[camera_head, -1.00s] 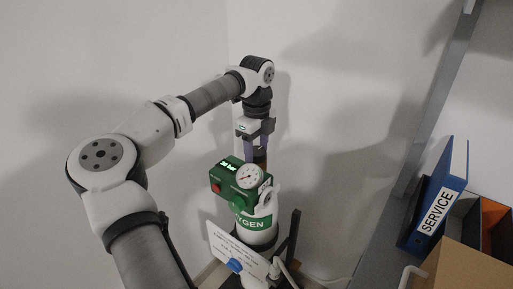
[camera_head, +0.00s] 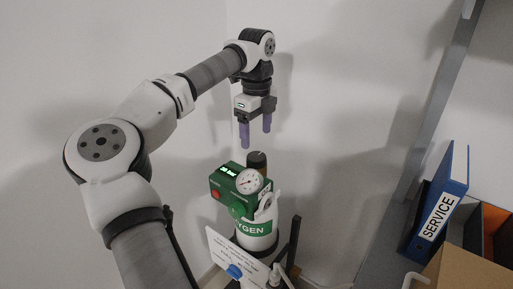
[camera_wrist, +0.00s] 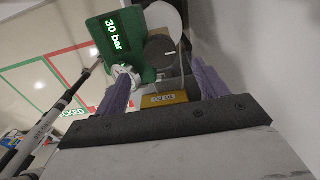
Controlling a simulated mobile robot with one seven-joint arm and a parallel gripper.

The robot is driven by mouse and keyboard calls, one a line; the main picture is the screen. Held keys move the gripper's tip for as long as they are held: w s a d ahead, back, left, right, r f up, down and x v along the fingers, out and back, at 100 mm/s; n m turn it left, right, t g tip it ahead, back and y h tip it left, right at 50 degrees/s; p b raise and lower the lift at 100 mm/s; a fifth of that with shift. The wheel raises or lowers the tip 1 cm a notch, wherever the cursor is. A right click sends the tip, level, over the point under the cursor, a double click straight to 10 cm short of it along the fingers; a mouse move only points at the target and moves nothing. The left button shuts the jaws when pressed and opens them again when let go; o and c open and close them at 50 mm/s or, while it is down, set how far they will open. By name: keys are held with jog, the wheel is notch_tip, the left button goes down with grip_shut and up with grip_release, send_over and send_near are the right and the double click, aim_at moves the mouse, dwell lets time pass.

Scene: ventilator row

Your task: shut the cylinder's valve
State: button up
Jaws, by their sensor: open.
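The oxygen cylinder (camera_head: 254,241) stands upright, white with a green label. Its green regulator block (camera_head: 228,186) carries a gauge (camera_head: 248,181), a red button and a lit display that reads "30 bar" in the wrist view. The dark valve knob (camera_head: 257,160) is behind the block; in the wrist view the round grey knob (camera_wrist: 158,48) bears a white mark. My gripper (camera_head: 256,138) is above the knob, purple fingers pointing down, open, empty and apart from it. In the wrist view the knob shows between and beyond the fingers.
A white sign (camera_head: 229,255) with a blue knob is in front of the cylinder. A dark upright post (camera_head: 293,242) stands to its right. A shelf at right holds a blue SERVICE binder (camera_head: 440,205) and a cardboard box (camera_head: 468,270). Walls are close behind.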

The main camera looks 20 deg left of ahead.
notch_tip(320, 180, up, 7)
dwell(0.4)
